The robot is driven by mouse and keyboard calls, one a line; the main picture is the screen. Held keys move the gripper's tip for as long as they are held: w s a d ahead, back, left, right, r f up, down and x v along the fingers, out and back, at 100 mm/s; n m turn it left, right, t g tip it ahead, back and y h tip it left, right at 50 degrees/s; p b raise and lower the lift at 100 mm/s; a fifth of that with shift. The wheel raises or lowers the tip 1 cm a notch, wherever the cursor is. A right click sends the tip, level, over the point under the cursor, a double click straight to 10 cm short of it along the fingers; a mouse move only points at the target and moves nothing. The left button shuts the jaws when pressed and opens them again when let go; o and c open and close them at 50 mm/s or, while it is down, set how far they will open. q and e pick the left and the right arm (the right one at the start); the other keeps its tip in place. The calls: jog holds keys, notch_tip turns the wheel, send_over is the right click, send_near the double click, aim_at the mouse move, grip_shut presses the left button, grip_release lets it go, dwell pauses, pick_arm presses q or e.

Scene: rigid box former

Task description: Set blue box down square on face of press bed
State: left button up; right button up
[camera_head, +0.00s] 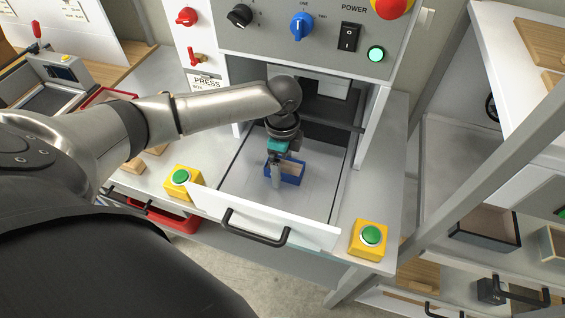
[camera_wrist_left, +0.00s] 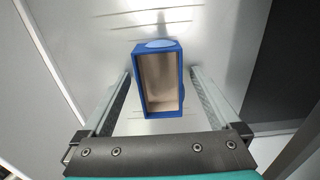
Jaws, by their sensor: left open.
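The blue box (camera_head: 291,172) is a small open-topped box with a tan inside. It sits on the grey press bed (camera_head: 240,178), inside the pulled-out drawer of the press. In the left wrist view the blue box (camera_wrist_left: 176,47) lies between my two fingers, slightly turned against the lines on the bed, with a gap on each side. My left gripper (camera_head: 276,178) is open and reaches down over the box from above. In the left wrist view my left gripper (camera_wrist_left: 165,85) has its fingers spread around the box. My right gripper is not in view.
A white drawer front with a black handle (camera_head: 255,228) closes the near side of the bed. Yellow button boxes with green buttons stand at left (camera_head: 183,181) and right (camera_head: 369,240). The press control panel (camera_head: 270,35) and dark opening (camera_head: 330,105) are behind.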

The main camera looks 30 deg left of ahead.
pick_arm(q)
jog(key=shift+r, duration=0.1)
notch_tip(320, 180, up, 15)
jog(key=p, duration=0.2)
dwell(0.3)
dwell(0.4)
